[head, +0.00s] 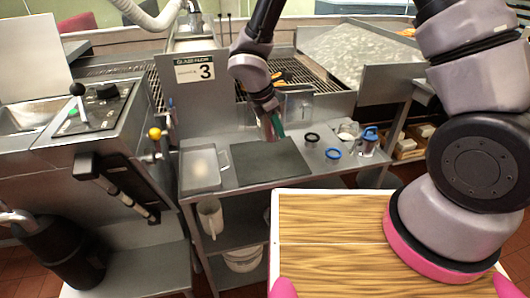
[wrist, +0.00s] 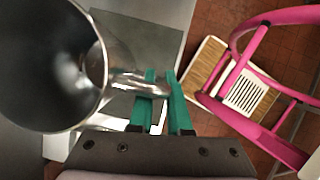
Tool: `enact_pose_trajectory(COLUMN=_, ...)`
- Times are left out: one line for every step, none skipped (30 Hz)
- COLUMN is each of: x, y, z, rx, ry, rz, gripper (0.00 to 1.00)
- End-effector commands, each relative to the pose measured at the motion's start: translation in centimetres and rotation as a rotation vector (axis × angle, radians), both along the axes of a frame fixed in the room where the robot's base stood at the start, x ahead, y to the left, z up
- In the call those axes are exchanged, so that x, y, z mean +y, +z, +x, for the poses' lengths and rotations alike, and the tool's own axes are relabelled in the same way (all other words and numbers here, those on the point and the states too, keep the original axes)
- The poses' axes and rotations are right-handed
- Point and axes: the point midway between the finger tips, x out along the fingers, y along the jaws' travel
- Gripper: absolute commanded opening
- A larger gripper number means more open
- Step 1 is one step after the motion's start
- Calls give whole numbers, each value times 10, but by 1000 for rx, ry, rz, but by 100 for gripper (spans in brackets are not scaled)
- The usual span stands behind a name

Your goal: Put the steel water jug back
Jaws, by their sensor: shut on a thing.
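The steel water jug (wrist: 50,65) fills the left of the wrist view, its round open mouth facing the camera. Its handle (wrist: 125,82) reaches to the green fingers of my gripper (wrist: 160,85), which are shut on it. In the head view my gripper (head: 273,126) is above the back of the steel work shelf (head: 260,139), near a dark mat (head: 270,165). A shiny grey shape just right of the fingers there may be the jug; I cannot tell clearly. The jug's base is hidden in the wrist view.
A pale tray-like vessel (head: 200,168) lies left of the mat. A black ring (head: 312,137), a blue ring (head: 333,153) and a blue-topped container (head: 368,141) stand right. A white pitcher (head: 210,216) is on the lower shelf. A control panel (head: 90,105) stands left.

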Motion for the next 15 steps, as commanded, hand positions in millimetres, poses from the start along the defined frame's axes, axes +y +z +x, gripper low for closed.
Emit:
enact_pose_trajectory(x=0, y=-11, z=-1, rx=4, ry=2, rz=-3, gripper=0)
enact_pose_trajectory(x=-1, y=-17, z=-1, rx=4, ry=1, rz=-4, gripper=0)
enact_pose_trajectory(x=-1, y=-24, z=-1, rx=5, ry=1, rz=-3, gripper=0)
enact_pose_trajectory(x=0, y=-29, z=-1, rx=4, ry=1, rz=-4, gripper=0)
enact_pose_trajectory(x=-1, y=-34, z=-1, rx=4, ry=1, rz=-4, gripper=0)
enact_pose_trajectory(x=0, y=-40, z=-1, rx=3, ry=2, rz=-3, gripper=0)
enact_pose_trajectory(x=0, y=-43, z=-1, rx=3, ry=0, rz=-1, gripper=0)
enact_pose_trajectory(x=0, y=-46, z=-1, rx=2, ry=0, rz=-2, gripper=0)
enact_pose_trajectory(x=0, y=-49, z=-1, rx=2, ry=0, rz=-2, gripper=0)
enact_pose_trajectory(x=0, y=-50, z=0, rx=1, ry=-1, rz=-2, gripper=0)
enact_pose_trajectory(x=0, y=-52, z=0, rx=0, ry=0, rz=-1, gripper=0)
enact_pose_trajectory(x=0, y=-55, z=0, rx=0, ry=0, rz=-1, gripper=0)
enact_pose_trajectory(x=0, y=-57, z=0, rx=1, ry=1, rz=-1, gripper=0)
enact_pose_trajectory(x=0, y=-61, z=-1, rx=2, ry=1, rz=-2, gripper=0)
enact_pose_trajectory(x=-1, y=-66, z=-1, rx=4, ry=0, rz=-3, gripper=0)
